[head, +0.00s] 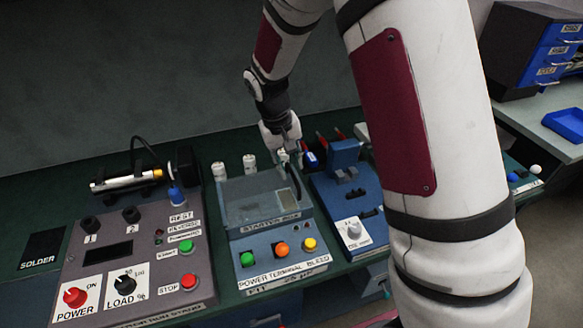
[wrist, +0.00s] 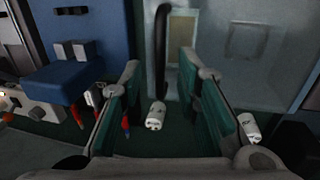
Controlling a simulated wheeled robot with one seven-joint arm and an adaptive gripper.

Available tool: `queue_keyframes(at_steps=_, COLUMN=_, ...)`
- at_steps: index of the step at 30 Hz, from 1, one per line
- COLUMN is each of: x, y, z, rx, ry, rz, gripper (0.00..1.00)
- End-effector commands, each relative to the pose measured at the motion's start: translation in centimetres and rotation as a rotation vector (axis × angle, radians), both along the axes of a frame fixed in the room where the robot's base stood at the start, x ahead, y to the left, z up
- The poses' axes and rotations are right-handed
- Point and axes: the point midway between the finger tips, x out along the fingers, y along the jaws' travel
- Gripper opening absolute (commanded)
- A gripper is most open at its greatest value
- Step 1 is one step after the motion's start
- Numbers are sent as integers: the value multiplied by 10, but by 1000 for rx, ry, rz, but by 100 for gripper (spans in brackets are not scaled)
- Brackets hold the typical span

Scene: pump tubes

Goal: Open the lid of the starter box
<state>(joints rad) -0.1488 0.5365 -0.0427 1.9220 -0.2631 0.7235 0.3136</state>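The starter box (head: 275,245) is a blue-grey box in the middle of the bench, with a clear lid (head: 250,200) that looks closed. A dark upright handle (head: 294,184) is on the lid's right side. In the wrist view the handle (wrist: 161,45) is a black bar in front of the clear lid (wrist: 245,60). My gripper (head: 283,148) is above the back right of the box. In the wrist view its two green-padded fingers (wrist: 165,105) are spread, with the handle lined up between them and not visibly touched.
Green, orange and yellow buttons (head: 282,250) are on the box front. A grey control panel (head: 130,262) stands left and a blue fixture (head: 340,200) close on the right. White capped cylinders (wrist: 155,116) stand behind the box. My arm hides the bench's right part.

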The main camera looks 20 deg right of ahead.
Motion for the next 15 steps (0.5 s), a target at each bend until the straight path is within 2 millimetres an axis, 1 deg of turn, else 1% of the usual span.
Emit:
queue_keyframes(at_steps=1, x=-1, y=-1, z=-6, rx=0, ry=2, rz=0, gripper=30)
queue_keyframes(at_steps=3, x=-1, y=-3, z=-13, rx=-1, ry=2, rz=0, gripper=30)
queue_keyframes(at_steps=6, x=0, y=-4, z=-18, rx=0, ry=0, rz=0, gripper=30)
queue_keyframes(at_steps=15, x=0, y=-4, z=-20, rx=0, ry=-1, rz=0, gripper=30)
